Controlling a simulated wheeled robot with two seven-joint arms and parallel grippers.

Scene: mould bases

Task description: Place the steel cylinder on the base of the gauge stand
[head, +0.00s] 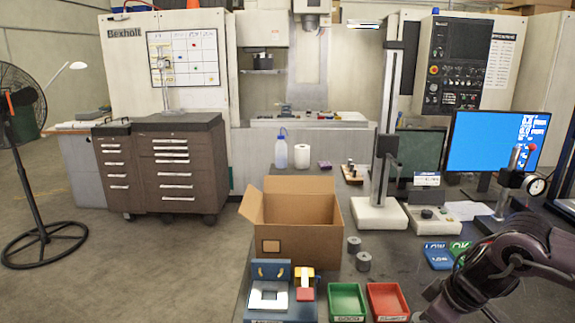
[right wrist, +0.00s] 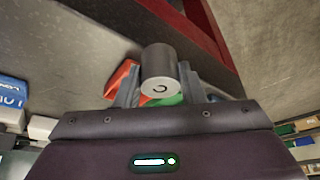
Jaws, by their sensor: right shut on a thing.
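My right gripper (right wrist: 160,88) is shut on a grey steel cylinder (right wrist: 159,70) in the right wrist view. The cylinder sits between the two fingers, its round end with a dark mark facing the camera. In the head view my right arm comes in at the lower right, and its gripper is not clearly visible. A dial gauge (head: 537,187) on a dark stand (head: 489,223) is at the right of the table, its base partly hidden by my arm. A taller stand with a pale base (head: 378,214) stands left of it. My left gripper is not in view.
Two more grey cylinders (head: 354,245) (head: 363,262) stand beside an open cardboard box (head: 290,235). A green bin (head: 347,302) and a red bin (head: 387,302) are at the front. Blue and green signs (head: 438,257) lie near my arm. A monitor (head: 495,142) stands behind the gauge.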

